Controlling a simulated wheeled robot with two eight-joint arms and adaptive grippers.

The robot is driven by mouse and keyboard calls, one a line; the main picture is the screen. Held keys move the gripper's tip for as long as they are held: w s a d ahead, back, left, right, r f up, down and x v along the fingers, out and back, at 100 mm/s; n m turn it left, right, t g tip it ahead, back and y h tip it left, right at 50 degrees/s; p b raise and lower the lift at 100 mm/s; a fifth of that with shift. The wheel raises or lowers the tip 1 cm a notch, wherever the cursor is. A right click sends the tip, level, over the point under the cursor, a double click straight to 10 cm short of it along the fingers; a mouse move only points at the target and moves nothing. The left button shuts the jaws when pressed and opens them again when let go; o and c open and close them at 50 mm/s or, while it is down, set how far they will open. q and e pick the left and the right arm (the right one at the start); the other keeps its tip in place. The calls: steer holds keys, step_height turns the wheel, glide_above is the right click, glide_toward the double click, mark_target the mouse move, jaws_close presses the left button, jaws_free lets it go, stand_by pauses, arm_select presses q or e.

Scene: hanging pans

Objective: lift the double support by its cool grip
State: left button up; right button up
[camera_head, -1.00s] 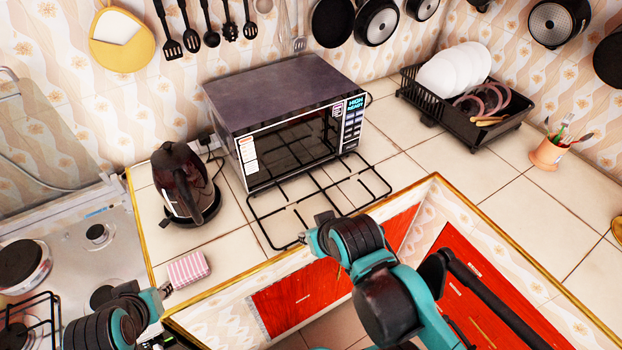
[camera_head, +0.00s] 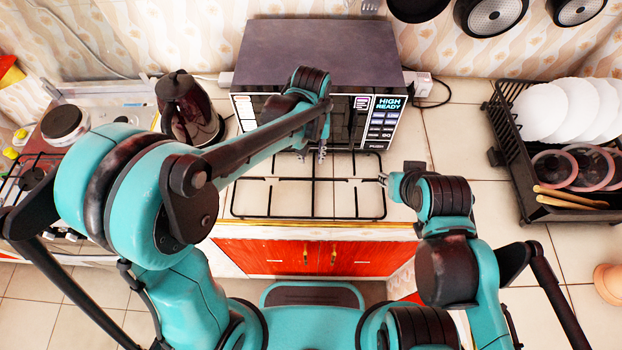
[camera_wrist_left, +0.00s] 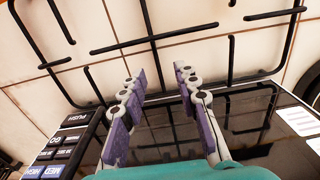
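The double support, a black wire grate with two halves (camera_head: 313,195), lies on the tiled counter in front of the microwave. In the left wrist view its bars (camera_wrist_left: 150,40) cross above and behind the fingers. My left gripper (camera_head: 312,154) hangs over the grate's back part, close to the microwave door. In the left wrist view its two purple-padded fingers (camera_wrist_left: 158,75) are apart, with no bar clearly held between them. My right gripper (camera_head: 384,179) is by the grate's right end; its fingers are too small to read. I cannot make out a separate cool grip.
The microwave (camera_head: 320,50) stands right behind the grate. A dark kettle (camera_head: 187,110) is at left, beside the stove. A black dish rack (camera_head: 505,130) with white plates stands at right. The counter's front edge runs just before the grate, above red cabinet doors (camera_head: 270,257).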

mark_target(313, 170)
arm_select(q)
step_height(313, 170, down, 3)
steer(key=shift+r+b, duration=0.1)
steer(key=shift+b, duration=0.4)
steer(key=f, duration=0.1)
steer(key=f+b, duration=0.1)
steer(key=f, duration=0.1)
steer(key=w+f+b, duration=0.1)
steer(key=f, duration=0.1)
steer(key=shift+d+f, duration=0.15)
steer(key=shift+d, duration=0.2)
steer(key=shift+s, duration=0.1)
steer(key=shift+c, duration=0.6)
jaws_close()
